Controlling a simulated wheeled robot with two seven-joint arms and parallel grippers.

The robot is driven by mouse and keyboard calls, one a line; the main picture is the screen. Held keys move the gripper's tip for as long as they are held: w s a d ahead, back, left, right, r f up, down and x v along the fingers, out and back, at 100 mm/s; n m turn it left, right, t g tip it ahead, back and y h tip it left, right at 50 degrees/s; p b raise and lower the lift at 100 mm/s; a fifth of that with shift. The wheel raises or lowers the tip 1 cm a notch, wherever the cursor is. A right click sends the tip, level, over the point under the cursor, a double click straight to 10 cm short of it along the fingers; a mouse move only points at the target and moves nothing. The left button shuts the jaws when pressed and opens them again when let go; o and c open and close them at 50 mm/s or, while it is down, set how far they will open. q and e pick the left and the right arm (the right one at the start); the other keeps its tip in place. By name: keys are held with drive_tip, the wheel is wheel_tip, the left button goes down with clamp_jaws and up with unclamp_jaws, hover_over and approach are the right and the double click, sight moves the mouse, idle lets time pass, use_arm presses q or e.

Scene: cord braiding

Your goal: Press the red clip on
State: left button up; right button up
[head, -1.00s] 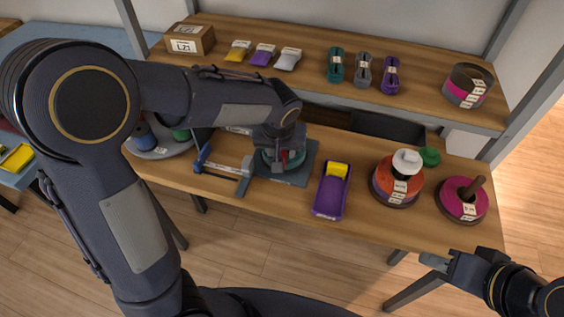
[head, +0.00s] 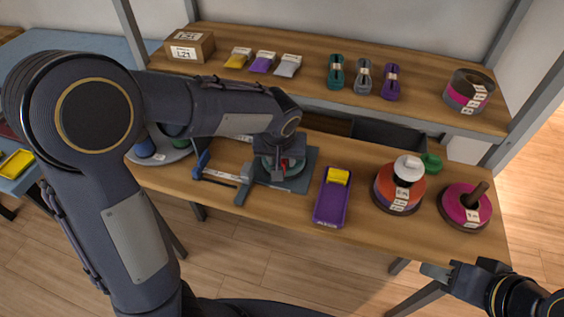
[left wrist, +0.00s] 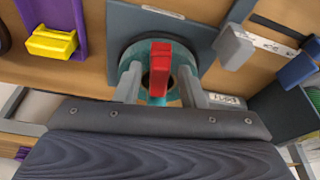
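The red clip (left wrist: 160,68) stands upright over the round teal piece (left wrist: 128,56) on a dark square plate (left wrist: 202,22) in the left wrist view. My left gripper (left wrist: 159,85) has one finger on each side of the clip, with a visible gap on both sides.
A blue-ended clamp-like frame (head: 222,178) lies left of the plate. A purple tray (head: 331,205) with a yellow piece (head: 339,177) stands to its right. Spools (head: 398,195) and (head: 466,212) another magenta spool stand further right. A shelf (head: 420,92) with cord bundles overhangs behind.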

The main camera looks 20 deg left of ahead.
use_arm(q)
clamp_jaws()
drive_tip(key=shift+r, duration=0.1)
idle(0.7)
idle(0.3)
